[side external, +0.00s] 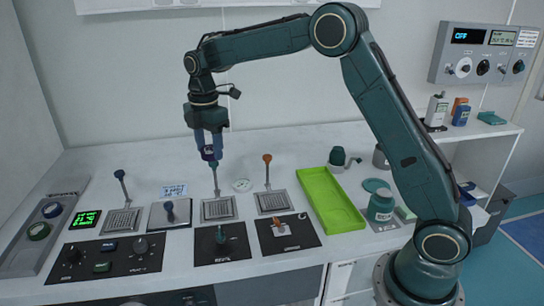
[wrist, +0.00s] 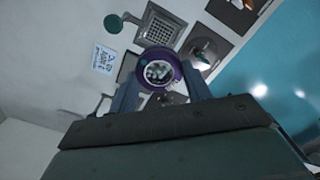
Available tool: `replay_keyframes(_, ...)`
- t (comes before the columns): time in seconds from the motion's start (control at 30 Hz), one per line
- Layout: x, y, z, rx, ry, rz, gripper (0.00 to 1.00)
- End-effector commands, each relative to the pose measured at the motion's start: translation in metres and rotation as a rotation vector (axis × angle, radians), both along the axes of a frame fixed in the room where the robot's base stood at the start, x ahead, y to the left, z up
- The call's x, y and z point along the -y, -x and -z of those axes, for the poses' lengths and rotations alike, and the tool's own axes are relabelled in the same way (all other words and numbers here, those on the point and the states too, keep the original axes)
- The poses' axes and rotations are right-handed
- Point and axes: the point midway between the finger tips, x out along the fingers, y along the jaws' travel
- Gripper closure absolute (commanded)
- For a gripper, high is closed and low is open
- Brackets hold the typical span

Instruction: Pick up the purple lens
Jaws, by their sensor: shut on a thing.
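The purple lens (wrist: 160,53) shows in the wrist view as a round purple ring with clear glass in its middle. My gripper (wrist: 160,82) is shut on it, with one blue-grey finger on each side of the ring. In the side external view the lens (side external: 208,154) is a small dark purple piece at the fingertips of my gripper (side external: 209,148). It is held up over the bench, in front of the back wall. In that view it overlaps the top of a teal-headed lever, and I cannot tell whether they touch.
Several levers with grated plates (side external: 219,208) stand on the white bench below. A lime green tray (side external: 330,200) lies to the right, near a teal jar (side external: 381,205). Black control panels (side external: 112,258) line the front. A small printed card (side external: 173,190) lies left of my gripper.

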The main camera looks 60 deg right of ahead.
Motion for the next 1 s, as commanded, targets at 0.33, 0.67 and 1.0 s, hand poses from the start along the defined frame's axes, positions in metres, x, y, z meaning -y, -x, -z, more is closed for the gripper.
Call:
replay_keyframes(0.33,0.000,0.000,-0.027,0.001,0.000,0.000,0.75)
replay_keyframes(0.67,0.000,0.000,-0.027,0.000,0.000,0.000,0.75)
replay_keyframes(1.0,0.003,0.002,-0.028,0.000,0.000,-0.004,0.75)
